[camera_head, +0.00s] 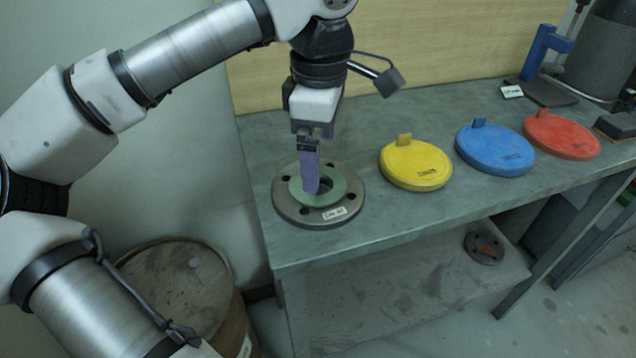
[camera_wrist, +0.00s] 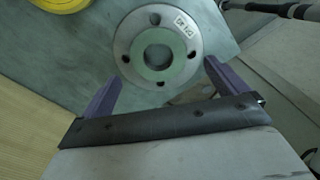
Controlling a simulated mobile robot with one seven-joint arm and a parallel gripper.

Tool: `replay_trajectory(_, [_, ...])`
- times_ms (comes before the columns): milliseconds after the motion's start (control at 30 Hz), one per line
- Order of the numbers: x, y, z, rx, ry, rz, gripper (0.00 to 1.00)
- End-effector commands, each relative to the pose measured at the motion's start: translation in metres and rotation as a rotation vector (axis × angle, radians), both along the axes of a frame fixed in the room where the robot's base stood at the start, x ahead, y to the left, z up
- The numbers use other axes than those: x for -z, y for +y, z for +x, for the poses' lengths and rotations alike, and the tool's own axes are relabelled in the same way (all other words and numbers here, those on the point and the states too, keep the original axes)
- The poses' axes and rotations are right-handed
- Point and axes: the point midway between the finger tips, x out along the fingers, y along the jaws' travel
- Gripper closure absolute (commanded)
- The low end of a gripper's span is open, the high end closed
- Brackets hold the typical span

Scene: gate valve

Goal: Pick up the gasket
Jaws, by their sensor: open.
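The gasket (camera_head: 336,185) is a pale green ring lying on a grey metal flange (camera_head: 290,212) with bolt holes and a white label, near the left end of the workbench. In the wrist view the gasket (camera_wrist: 142,63) sits around the flange's (camera_wrist: 123,38) central hole, in front of my fingers. My gripper (camera_head: 311,188) points down over the gasket, with its purple fingers overlapping the ring in the head view. In the wrist view my gripper (camera_wrist: 160,88) is open, its two fingers spread wide with nothing between them. Whether the fingertips touch the gasket cannot be told.
On the workbench (camera_head: 390,225), a yellow disc (camera_head: 415,165), a blue disc (camera_head: 495,149) and a red disc (camera_head: 562,136) stand in a row to the right. A blue stand (camera_head: 540,55) is at the back right. A rusty drum (camera_head: 175,290) stands on the floor left of the bench.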

Motion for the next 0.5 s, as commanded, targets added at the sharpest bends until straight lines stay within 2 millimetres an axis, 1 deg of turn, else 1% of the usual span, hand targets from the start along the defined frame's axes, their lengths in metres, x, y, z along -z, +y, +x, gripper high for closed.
replay_trajectory(300, [0.042, 0.003, 0.004, 0.0, 0.002, -0.002, 0.02])
replay_trajectory(400, [0.049, 0.003, 0.004, 0.001, 0.001, -0.001, 0.02])
replay_trajectory(500, [0.051, 0.003, 0.004, 0.0, 0.0, -0.001, 0.02])
